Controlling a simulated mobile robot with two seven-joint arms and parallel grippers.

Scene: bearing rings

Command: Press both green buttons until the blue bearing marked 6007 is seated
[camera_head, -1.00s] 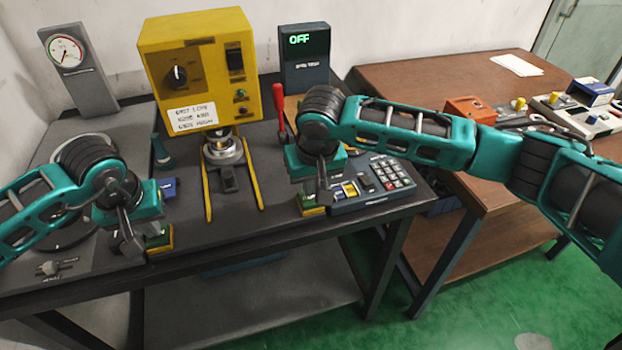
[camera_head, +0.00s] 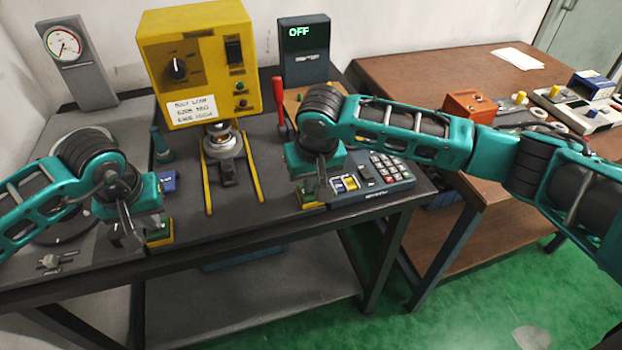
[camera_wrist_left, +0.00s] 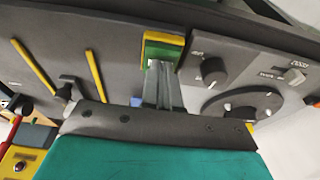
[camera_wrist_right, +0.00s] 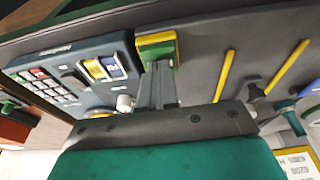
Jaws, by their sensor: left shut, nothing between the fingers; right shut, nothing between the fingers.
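The yellow press (camera_head: 196,65) stands at the back of the dark bench. Under its head is a silver round fixture (camera_head: 222,142) with a ring-like part; I cannot make out a blue bearing or the mark 6007. My left gripper (camera_head: 137,237) is shut and empty at the left green button, whose yellow base (camera_head: 162,236) shows; the green top is clear in the left wrist view (camera_wrist_left: 160,50). My right gripper (camera_head: 309,193) is shut and empty over the right green button (camera_wrist_right: 155,46), largely hiding it in the head view. I cannot tell whether either fingertip touches.
A grey keypad box (camera_head: 380,182) sits right of the right button. Yellow rails (camera_head: 207,187) flank the press front. A red-handled tool (camera_head: 279,108), a gauge stand (camera_head: 80,70) and a display reading OFF (camera_head: 303,50) stand behind. A brown table (camera_head: 420,80) is at right.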

